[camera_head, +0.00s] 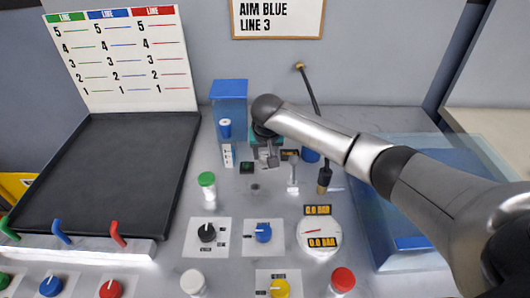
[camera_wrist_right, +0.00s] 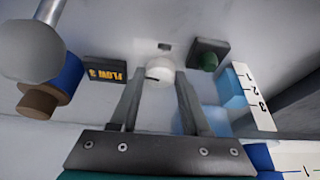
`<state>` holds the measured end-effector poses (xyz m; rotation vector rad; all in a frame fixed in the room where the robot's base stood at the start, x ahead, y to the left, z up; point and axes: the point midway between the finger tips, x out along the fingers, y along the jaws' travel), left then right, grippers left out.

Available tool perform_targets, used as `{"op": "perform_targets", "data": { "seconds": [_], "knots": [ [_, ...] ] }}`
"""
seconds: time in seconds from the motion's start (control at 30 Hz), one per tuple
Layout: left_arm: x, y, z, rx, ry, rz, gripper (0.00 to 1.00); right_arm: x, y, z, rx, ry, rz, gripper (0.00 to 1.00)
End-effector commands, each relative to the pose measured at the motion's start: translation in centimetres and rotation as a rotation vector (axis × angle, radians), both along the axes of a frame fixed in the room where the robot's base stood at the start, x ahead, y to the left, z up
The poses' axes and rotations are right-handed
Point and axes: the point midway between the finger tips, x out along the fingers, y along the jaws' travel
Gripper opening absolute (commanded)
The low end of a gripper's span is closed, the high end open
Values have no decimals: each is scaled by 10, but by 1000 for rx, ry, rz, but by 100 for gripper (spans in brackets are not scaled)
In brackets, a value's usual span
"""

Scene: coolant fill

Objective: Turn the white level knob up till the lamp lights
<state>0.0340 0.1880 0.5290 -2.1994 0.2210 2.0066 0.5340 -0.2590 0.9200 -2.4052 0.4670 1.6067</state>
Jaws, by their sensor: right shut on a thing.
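The white level knob (camera_wrist_right: 160,73) shows in the right wrist view with a short dark mark on its face. It sits between the fingertips of my right gripper (camera_wrist_right: 157,84), which is shut on it. In the head view my right gripper (camera_head: 268,158) comes down from the right arm and largely hides the knob. The lamp (camera_wrist_right: 208,56) is a dark green cap on a black base, and looks unlit. It also shows in the head view (camera_head: 247,168). A numbered white scale (camera_wrist_right: 254,97) stands beside a blue column (camera_wrist_right: 231,90). My left gripper is not in view.
A blue tank (camera_head: 229,90) stands behind the scale. A "FLOW 3" display (camera_wrist_right: 105,71) is close to the gripper. A black tray (camera_head: 120,165) lies left, a clear tub (camera_head: 400,262) right under my arm. Black (camera_head: 207,233), blue (camera_head: 263,233) and yellow (camera_head: 279,289) knobs sit in front.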

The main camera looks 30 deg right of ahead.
Motion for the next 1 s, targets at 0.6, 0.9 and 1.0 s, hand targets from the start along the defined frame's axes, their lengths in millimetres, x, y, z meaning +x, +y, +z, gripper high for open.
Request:
{"op": "perform_targets", "data": {
  "seconds": [0.6,0.9,1.0],
  "knots": [
    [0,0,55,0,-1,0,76,0,3,2,2,5,-282,0],
    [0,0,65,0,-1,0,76,1,4,0,1,4,-440,0],
    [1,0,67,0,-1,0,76,1,3,0,1,4,-471,0]
  ]
}}
